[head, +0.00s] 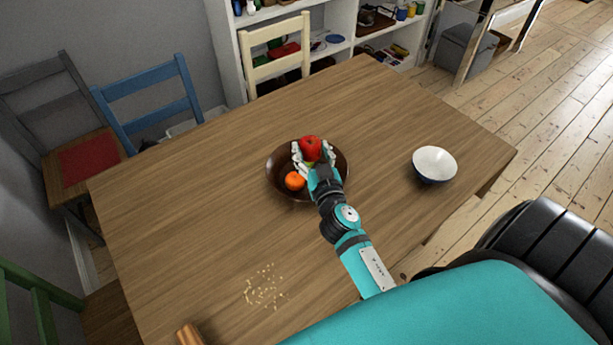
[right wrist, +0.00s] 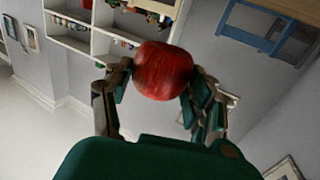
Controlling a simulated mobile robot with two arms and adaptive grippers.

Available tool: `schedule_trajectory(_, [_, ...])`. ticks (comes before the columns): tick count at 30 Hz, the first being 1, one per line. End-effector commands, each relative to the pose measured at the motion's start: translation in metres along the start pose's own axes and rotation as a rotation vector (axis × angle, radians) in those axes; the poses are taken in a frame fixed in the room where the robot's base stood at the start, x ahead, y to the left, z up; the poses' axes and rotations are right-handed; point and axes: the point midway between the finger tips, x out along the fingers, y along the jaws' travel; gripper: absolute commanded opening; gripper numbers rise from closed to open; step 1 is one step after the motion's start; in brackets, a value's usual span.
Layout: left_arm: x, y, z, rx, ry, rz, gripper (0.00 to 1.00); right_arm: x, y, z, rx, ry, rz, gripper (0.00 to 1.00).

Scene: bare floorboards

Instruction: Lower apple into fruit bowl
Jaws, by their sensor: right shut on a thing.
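The red apple (head: 311,146) is between the fingers of my right gripper (head: 313,157), over the brown fruit bowl (head: 279,163) in the head view. The right wrist view also shows the apple (right wrist: 163,71), held between the fingertips of the right gripper (right wrist: 158,85). An orange fruit (head: 294,181) lies in the bowl at its near left side. Something yellow-green shows just under the apple, mostly hidden by the gripper. I cannot tell how far the apple is above the bowl's bottom. My left gripper is not in view.
A white and blue bowl (head: 434,163) stands on the wooden table (head: 390,110) to the right. Small pale grains (head: 264,287) lie scattered near the front left. A wooden object (head: 189,335) shows at the near edge. Chairs and a shelf stand beyond the table.

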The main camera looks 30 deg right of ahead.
Motion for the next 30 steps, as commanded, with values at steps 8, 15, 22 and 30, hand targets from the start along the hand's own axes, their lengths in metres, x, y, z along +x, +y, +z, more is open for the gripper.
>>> schedule_trajectory(8, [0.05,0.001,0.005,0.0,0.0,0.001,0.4,0.002,0.0,0.055,-0.002,-0.001,-0.001,0.23])
schedule_trajectory(15, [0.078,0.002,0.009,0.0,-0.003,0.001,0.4,0.004,0.0,0.086,-0.002,0.0,-0.002,0.23])
schedule_trajectory(22, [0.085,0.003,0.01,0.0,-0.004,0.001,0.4,0.004,0.0,0.094,-0.001,0.0,-0.002,0.23])
schedule_trajectory(30, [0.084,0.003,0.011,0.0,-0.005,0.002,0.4,0.004,0.0,0.093,-0.001,-0.001,-0.002,0.23])
